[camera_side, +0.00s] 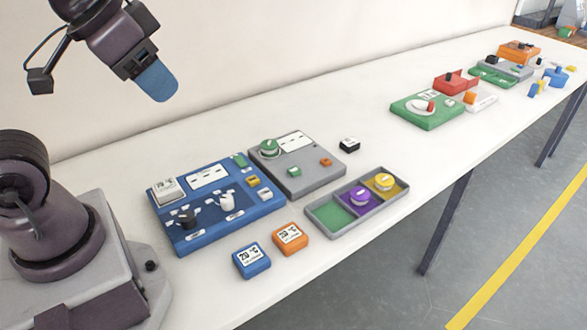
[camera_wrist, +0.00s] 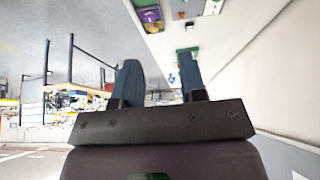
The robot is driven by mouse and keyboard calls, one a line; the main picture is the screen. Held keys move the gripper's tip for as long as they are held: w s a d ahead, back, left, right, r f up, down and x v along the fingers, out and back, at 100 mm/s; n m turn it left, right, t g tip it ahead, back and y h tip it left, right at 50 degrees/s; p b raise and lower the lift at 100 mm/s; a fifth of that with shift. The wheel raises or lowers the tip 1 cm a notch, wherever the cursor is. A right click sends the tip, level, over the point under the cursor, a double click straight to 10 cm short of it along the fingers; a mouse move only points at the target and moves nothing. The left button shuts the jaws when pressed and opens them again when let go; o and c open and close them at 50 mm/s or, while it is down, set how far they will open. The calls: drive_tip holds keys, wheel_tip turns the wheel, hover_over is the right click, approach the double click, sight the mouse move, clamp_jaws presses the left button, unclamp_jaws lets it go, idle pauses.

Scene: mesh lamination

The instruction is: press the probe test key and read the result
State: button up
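My gripper (camera_side: 157,82) is raised high at the upper left in the side view, well above the table and apart from the panels. In the wrist view my gripper (camera_wrist: 161,72) has its two blue fingers spread with nothing between them. A blue panel (camera_side: 247,210) carries a small display, a label, a black knob, a white knob, and small green (camera_side: 239,160), yellow (camera_side: 253,181) and white (camera_side: 265,195) keys. A grey panel (camera_side: 315,180) beside it has a round green knob (camera_side: 269,148), a green key (camera_side: 293,171) and an orange key (camera_side: 325,162). I cannot tell which key is the probe test.
A grey tray (camera_side: 334,232) holds purple (camera_side: 360,197) and yellow (camera_side: 384,182) round pieces. Blue (camera_side: 251,260) and orange (camera_side: 290,238) readout blocks lie in front. A black block (camera_side: 349,145) sits behind the tray. Several devices stand farther right; table between is clear.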

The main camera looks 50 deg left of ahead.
clamp_jaws()
idle(1.4)
